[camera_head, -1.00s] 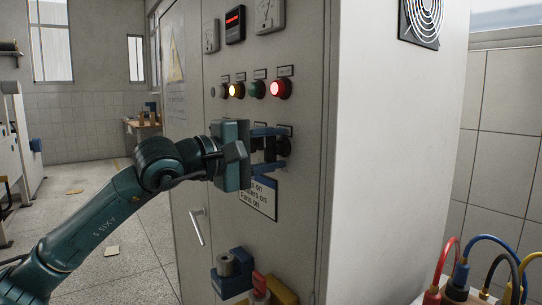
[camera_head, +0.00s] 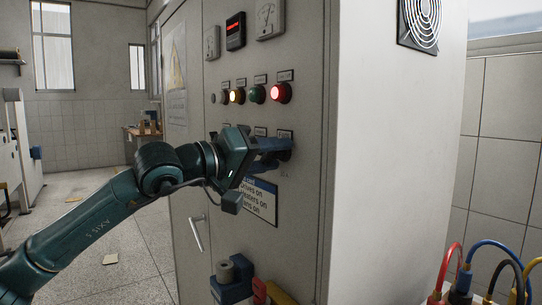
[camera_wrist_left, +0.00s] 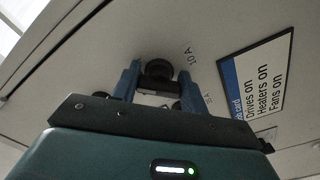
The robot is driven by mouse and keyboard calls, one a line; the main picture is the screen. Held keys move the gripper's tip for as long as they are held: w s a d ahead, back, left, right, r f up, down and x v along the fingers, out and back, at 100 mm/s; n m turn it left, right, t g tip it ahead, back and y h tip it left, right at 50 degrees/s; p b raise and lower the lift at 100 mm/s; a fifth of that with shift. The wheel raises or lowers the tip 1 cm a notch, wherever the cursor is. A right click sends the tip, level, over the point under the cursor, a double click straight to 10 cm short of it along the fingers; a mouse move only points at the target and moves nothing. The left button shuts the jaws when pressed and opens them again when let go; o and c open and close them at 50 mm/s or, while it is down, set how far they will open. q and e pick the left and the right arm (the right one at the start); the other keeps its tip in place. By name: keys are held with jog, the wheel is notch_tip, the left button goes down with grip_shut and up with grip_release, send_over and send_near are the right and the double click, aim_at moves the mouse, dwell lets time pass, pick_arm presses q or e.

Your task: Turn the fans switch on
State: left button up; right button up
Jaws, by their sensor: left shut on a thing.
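A grey cabinet (camera_head: 305,60) carries a row of rotary switches under its lamps. My left gripper (camera_head: 278,150) is at the right end of that switch row, rolled to a slant. Its blue fingers are shut on a black rotary switch (camera_wrist_left: 159,69), one on each side of the knob in the left wrist view. The gripper hides most of the switch row in the head view, and the small switch labels cannot be read. A placard (camera_head: 262,205) below reads "Drives on, Heaters on, Fans on". My right gripper is not in view.
Several lamps stand above the switches; the yellow (camera_head: 237,96) and red (camera_head: 281,93) ones are lit. Meters sit higher. A door handle (camera_head: 196,233) is at lower left. Boxes and rolls (camera_head: 232,282) lie below the placard. Coloured cables (camera_head: 490,255) stand at lower right.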

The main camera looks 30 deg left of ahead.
pick_arm(q)
jog(key=shift+m, duration=0.3)
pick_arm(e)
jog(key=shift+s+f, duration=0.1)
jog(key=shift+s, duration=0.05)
pick_arm(q)
jog(key=o, duration=1)
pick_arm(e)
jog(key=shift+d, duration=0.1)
pick_arm(q)
jog(key=shift+s+a+f+b, duration=0.1)
jog(key=shift+s+a+b, duration=0.2)
jog(key=shift+s+b, duration=0.1)
jog(key=shift+b+v, duration=5.15)
jog(key=shift+v, duration=1)
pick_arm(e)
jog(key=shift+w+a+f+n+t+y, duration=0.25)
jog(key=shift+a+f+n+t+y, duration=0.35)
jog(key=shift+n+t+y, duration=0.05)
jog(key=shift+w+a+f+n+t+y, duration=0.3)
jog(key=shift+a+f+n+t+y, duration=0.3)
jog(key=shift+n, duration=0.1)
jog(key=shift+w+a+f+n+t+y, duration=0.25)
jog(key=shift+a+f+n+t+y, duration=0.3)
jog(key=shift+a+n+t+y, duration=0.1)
pick_arm(q)
jog(key=shift+d, duration=0.15)
